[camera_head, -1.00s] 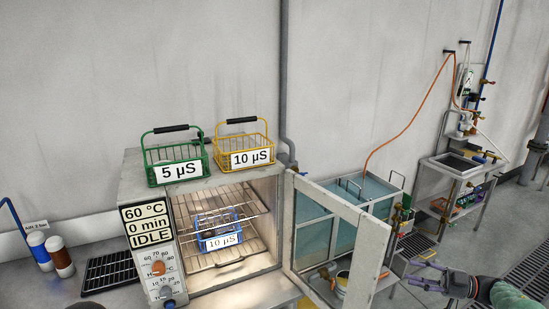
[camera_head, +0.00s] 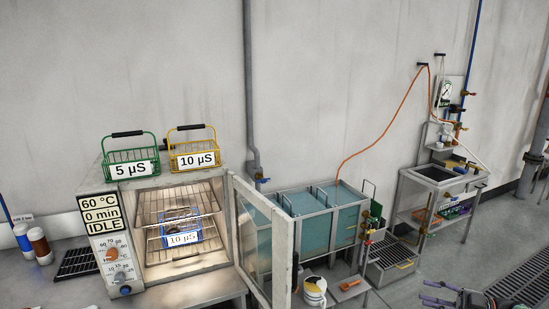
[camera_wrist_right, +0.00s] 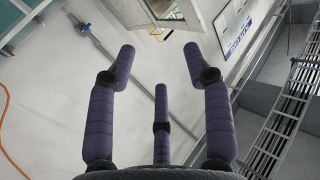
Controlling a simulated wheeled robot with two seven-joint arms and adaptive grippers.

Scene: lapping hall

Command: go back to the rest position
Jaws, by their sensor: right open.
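My right gripper (camera_head: 440,299) is at the bottom right edge of the head view, low over the floor and apart from everything. In the right wrist view its purple fingers (camera_wrist_right: 160,75) are spread open with nothing between them. My left gripper is not in view. The oven (camera_head: 120,245) stands at the left with its door (camera_head: 280,250) open. A blue basket (camera_head: 180,233) labelled 10 µS sits on a rack inside. A green basket (camera_head: 131,158) labelled 5 µS and a yellow basket (camera_head: 195,149) labelled 10 µS stand on top of the oven.
A tank with blue-green compartments (camera_head: 316,230) stands right of the door. A white pitcher (camera_head: 314,291) is in front of it. A steel stand (camera_head: 432,176) with an orange hose (camera_head: 388,130) is further right. Floor grating (camera_head: 512,285) lies at the right; the floor beside it is clear.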

